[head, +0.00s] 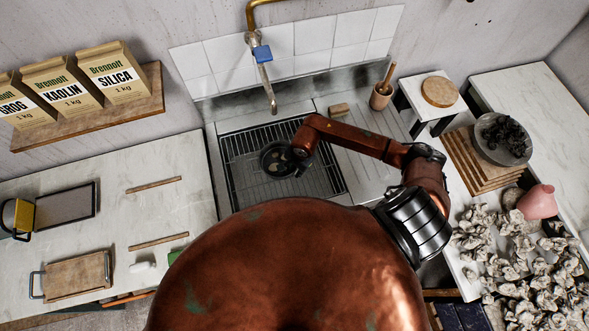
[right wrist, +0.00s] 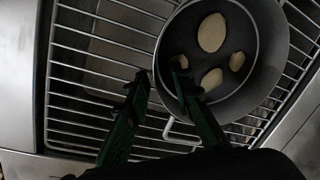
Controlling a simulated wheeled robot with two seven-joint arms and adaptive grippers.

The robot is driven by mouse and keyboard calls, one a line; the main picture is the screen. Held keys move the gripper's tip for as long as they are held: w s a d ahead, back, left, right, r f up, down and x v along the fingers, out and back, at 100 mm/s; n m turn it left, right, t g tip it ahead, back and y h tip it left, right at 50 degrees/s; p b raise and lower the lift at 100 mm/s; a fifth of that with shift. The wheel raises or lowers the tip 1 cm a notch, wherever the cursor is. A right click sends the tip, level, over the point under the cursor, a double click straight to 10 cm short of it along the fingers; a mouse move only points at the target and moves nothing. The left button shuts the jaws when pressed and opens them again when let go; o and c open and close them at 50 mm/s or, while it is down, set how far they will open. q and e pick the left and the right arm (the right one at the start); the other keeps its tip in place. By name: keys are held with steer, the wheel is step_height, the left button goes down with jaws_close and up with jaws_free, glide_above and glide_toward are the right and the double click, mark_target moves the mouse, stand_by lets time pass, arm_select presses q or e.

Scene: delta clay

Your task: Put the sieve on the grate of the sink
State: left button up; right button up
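The sieve (head: 277,159) is a dark round vessel over the grate (head: 316,185) of the sink, left of the grate's middle. In the right wrist view the sieve (right wrist: 262,75) holds several pale lumps, and a light wire loop shows at its near edge. I cannot tell whether its underside touches the grate bars (right wrist: 95,70). My right gripper (right wrist: 160,75) is at the sieve's near left rim, with one finger over the inside and the other outside. A gap shows between the fingertips, so it looks open. My left gripper is not in view.
The tap (head: 268,85) hangs behind the grate. The drainboard (head: 365,150) at right holds a small block (head: 339,110) and a brown cup (head: 380,97). Crumpled pieces (head: 530,265) cover the right counter. My body hides the sink's front.

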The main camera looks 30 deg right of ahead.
steer(key=shift+r, duration=0.1)
steer(key=shift+r, duration=0.3)
step_height(320, 180, up, 11)
steer(key=s+b, duration=0.1)
steer(key=b, duration=0.1)
steer(key=shift+s+d+r, duration=0.15)
steer(key=shift+s+d, duration=0.15)
steer(key=shift+s, duration=0.05)
